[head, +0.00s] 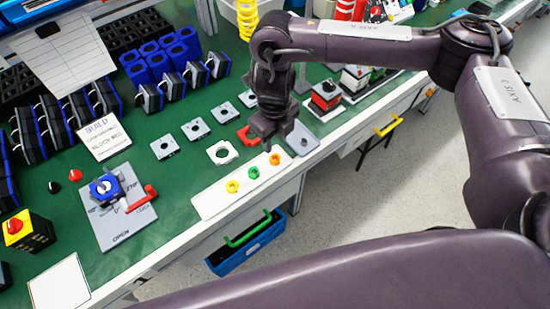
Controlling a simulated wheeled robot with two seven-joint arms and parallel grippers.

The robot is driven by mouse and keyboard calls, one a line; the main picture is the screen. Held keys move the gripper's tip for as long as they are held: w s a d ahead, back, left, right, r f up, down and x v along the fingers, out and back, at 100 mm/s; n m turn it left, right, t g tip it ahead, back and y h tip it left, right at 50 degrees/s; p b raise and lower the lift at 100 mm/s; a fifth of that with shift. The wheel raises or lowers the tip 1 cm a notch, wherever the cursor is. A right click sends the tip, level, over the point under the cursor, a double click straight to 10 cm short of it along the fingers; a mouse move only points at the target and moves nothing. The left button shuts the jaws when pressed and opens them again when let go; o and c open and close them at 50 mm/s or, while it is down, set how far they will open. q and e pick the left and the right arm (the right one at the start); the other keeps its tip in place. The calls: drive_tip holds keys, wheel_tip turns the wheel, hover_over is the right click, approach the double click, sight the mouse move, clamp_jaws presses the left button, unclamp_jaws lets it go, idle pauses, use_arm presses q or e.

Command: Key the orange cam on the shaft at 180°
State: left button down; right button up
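The orange cam (275,159) lies at the right end of a white strip (215,207), beside a green cam (254,172) and a yellow cam (232,186). My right gripper (268,140) points down just above and behind the orange cam in this view; whether its fingers are apart is too dark to tell. The grey fixture (130,224) at the left has angle marks, a blue block (105,190) with a pale round centre, and a red lever (142,198). The shaft itself is too small to make out clearly. My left gripper is not in view.
Several grey plates (195,129), a white ring plate (222,153) and a red one (250,135) lie behind the strip. A yellow box with a red button (28,230) stands left of the fixture. A blue bin (245,243) hangs below the bench edge.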

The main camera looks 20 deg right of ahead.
sight(275, 154)
wheel_tip(275, 154, down, 7)
drive_tip(key=shift+f+b, duration=0.15)
drive_tip(key=shift+b, duration=0.3)
drive_tip(key=c, duration=0.7)
